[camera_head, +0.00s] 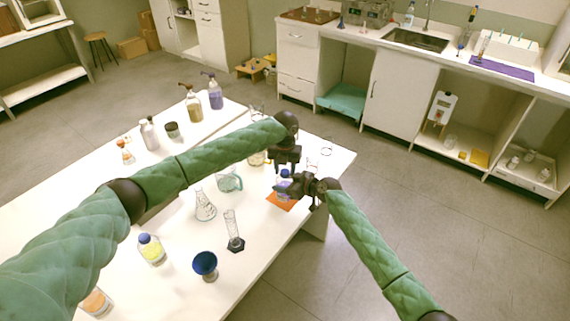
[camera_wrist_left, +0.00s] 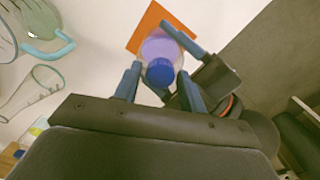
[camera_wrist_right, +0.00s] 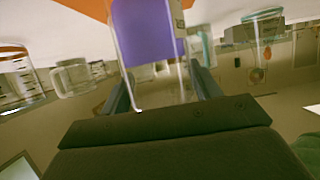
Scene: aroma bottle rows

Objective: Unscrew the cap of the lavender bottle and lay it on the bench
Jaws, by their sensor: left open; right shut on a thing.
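The lavender bottle (camera_head: 285,178), clear with purple liquid and a blue cap, stands on an orange mat (camera_head: 283,203) near the bench's right edge. My right gripper (camera_head: 292,189) is shut on its body from the right side. The purple body (camera_wrist_right: 152,32) fills the space between its fingers in the right wrist view. My left gripper (camera_head: 286,166) points down above the bottle, open and empty. In the left wrist view the blue cap (camera_wrist_left: 160,72) is on the bottle, between the left fingertips in the picture; contact cannot be told.
Left of the bottle stand a glass vessel with a teal handle (camera_head: 229,181), a conical flask (camera_head: 204,207) and a cylinder (camera_head: 234,232). A blue funnel-shaped cup (camera_head: 205,263) and a yellow bottle (camera_head: 151,250) stand nearer. Bare white bench (camera_head: 263,235) shows in front of the mat.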

